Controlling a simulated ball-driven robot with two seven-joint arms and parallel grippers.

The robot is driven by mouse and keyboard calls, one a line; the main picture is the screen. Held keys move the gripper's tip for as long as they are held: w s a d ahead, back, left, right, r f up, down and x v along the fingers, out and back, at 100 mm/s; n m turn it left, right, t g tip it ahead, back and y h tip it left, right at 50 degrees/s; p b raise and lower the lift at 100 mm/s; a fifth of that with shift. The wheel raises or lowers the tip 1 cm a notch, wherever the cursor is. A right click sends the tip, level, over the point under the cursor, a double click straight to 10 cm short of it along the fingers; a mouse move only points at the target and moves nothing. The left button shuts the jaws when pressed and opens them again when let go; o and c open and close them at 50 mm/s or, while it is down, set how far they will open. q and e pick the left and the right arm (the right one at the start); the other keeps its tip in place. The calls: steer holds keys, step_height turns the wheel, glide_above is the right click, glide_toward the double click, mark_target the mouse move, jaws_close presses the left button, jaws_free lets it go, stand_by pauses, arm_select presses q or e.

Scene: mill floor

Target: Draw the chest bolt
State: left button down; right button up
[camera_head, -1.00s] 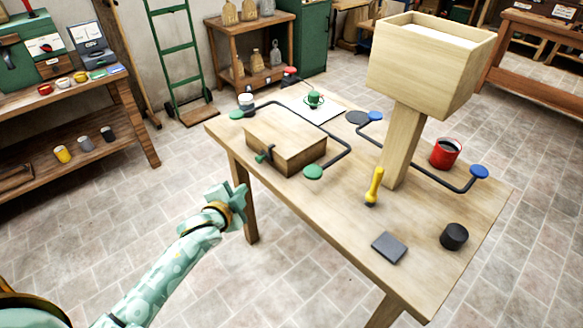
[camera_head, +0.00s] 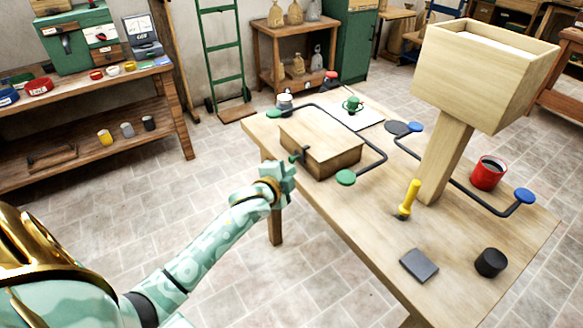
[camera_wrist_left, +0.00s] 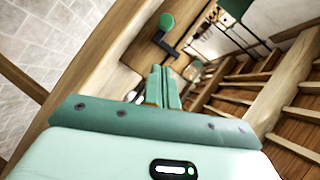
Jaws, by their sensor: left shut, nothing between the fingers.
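The chest (camera_head: 335,160) is a closed wooden box on the table, near its left edge. Its bolt (camera_head: 298,155) is a small dark green piece on the chest's left side. In the left wrist view the bolt shows as a green knob (camera_wrist_left: 167,22) on a dark bar, beyond the fingertips. My left gripper (camera_head: 288,172) is pale green, shut and empty. It is just below and left of the bolt in the head view, apart from it in the wrist view (camera_wrist_left: 164,72). My right gripper is not in view.
A dark bent rail with green pads (camera_head: 346,177) runs around the chest. A wooden hopper (camera_head: 480,80) on a post, a yellow handle (camera_head: 410,197), a red mug (camera_head: 488,173), a grey block (camera_head: 419,265) and a black cylinder (camera_head: 490,262) are farther right. The floor left of the table is clear.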

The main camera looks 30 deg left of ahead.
mark_target(297, 158)
arm_select(q)
steer(key=w+a+f+b, duration=0.1)
steer(key=w, duration=0.1)
steer(key=w+a+f+b, duration=0.1)
steer(key=w, duration=0.1)
steer(key=w+a+f+b, duration=0.1)
steer(key=shift+w+a+f, duration=0.1)
steer(key=shift+w+a, duration=0.15)
steer(key=shift+w, duration=0.15)
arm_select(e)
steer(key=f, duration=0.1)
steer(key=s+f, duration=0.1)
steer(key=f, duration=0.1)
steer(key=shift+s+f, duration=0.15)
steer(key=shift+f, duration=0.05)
arm_select(q)
steer(key=shift+a, duration=0.1)
steer(key=a, duration=0.1)
steer(key=w+a, duration=0.1)
steer(key=a, duration=0.1)
steer(key=shift+w+a, duration=0.2)
steer(key=shift+a, duration=0.1)
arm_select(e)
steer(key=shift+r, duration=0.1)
